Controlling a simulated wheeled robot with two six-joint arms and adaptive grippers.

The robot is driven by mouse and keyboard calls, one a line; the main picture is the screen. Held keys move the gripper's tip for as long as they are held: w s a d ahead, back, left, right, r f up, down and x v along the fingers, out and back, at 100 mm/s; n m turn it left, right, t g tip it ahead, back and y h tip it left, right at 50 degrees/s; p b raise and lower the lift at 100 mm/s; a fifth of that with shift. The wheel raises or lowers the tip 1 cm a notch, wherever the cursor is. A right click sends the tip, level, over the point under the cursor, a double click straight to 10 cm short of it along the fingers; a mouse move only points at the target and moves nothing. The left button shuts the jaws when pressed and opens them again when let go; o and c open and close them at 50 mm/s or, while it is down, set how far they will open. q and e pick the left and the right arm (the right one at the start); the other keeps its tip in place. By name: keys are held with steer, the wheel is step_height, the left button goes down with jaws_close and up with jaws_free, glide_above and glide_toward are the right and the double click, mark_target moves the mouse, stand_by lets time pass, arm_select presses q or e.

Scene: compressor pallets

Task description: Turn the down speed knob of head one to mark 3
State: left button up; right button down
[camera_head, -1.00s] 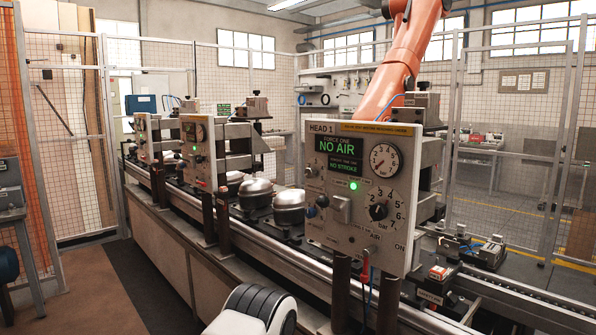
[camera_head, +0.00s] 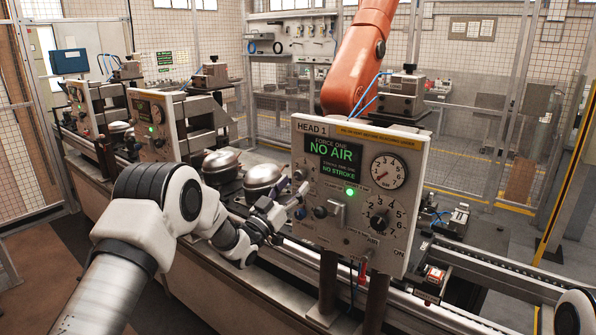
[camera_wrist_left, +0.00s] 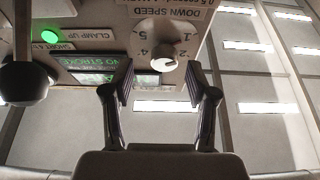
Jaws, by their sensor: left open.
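The head one panel (camera_head: 345,240) faces me, labelled HEAD 1, with a screen reading NO AIR and NO STROKE. In the head view the knob (camera_head: 299,175) sits near the panel's left edge, below the screen. My left gripper (camera_head: 296,200) is open and empty at that edge. In the wrist view its fingers (camera_wrist_left: 160,80) stand apart below the knob, not around it. My right gripper is not visible.
A dark round button (camera_wrist_left: 25,82) sticks out beside the knob. A larger pressure knob (camera_head: 378,220) and a gauge (camera_head: 388,171) are further right. Silver compressor domes (camera_head: 262,177) stand on the line behind my left arm. An orange robot arm (camera_head: 362,60) rises behind the panel.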

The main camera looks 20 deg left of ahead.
mark_target(298, 179)
arm_select(q)
steer(key=w, duration=0.3)
steer(key=shift+a+r+p, duration=0.1)
steer(key=shift+r+p, duration=0.25)
steer(key=shift+p, duration=0.05)
steer(key=shift+w+r, duration=0.1)
steer(key=shift+d+r, duration=0.15)
steer(key=shift+d, duration=0.3)
steer(key=shift+a, duration=0.15)
jaws_close()
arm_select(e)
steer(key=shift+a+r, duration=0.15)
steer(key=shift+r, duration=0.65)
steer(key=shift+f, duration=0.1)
